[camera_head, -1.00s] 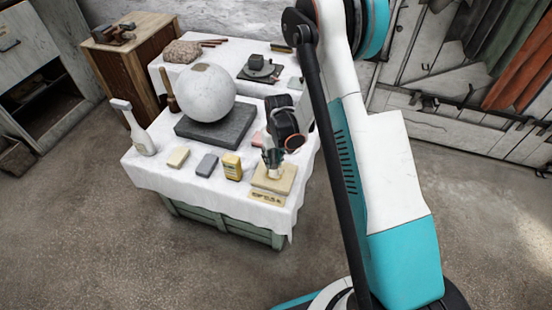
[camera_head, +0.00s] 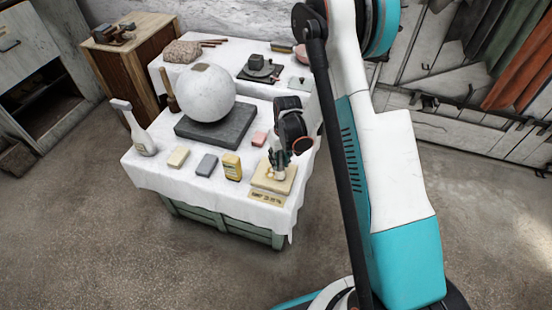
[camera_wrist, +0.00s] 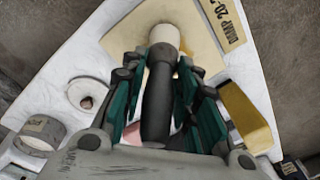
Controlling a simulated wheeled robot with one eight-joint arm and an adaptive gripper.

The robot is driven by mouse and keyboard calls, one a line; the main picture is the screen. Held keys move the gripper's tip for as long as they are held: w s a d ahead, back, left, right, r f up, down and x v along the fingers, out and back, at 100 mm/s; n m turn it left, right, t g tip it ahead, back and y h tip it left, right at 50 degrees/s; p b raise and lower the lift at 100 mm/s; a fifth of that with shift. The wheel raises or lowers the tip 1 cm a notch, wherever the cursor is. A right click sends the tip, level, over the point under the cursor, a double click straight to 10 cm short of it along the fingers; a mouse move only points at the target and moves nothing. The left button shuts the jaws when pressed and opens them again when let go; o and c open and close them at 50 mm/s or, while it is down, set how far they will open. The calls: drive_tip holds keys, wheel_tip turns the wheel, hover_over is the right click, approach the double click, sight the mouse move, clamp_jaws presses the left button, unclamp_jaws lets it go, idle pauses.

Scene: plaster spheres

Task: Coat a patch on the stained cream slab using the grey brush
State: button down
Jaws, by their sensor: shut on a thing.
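The cream slab (camera_head: 260,182) lies flat near the front right corner of the white-clothed table, with a small stained area at its left side. It also shows in the wrist view (camera_wrist: 205,45). My gripper (camera_head: 280,160) is over the slab, pointing down. In the wrist view, my gripper (camera_wrist: 160,85) is shut on the dark grey handle of the grey brush (camera_wrist: 158,100). The brush's pale head (camera_wrist: 163,36) points at the slab and overlaps it. I cannot tell whether the bristles touch it.
A pink block (camera_head: 259,139) lies behind. A plaster sphere (camera_head: 205,92) sits on a dark plinth (camera_head: 215,128).

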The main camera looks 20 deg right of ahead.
idle(0.3)
drive_tip(key=shift+w+a, duration=0.85)
drive_tip(key=shift+a, duration=0.3)
drive_tip(key=shift+d+r, duration=0.1)
drive_tip(key=shift+s+d+r, duration=0.45)
drive_tip(key=shift+d+r, duration=0.1)
drive_tip(key=shift+r, duration=0.1)
drive_tip(key=shift+r+p, duration=0.9)
drive_tip(key=shift+r, duration=0.35)
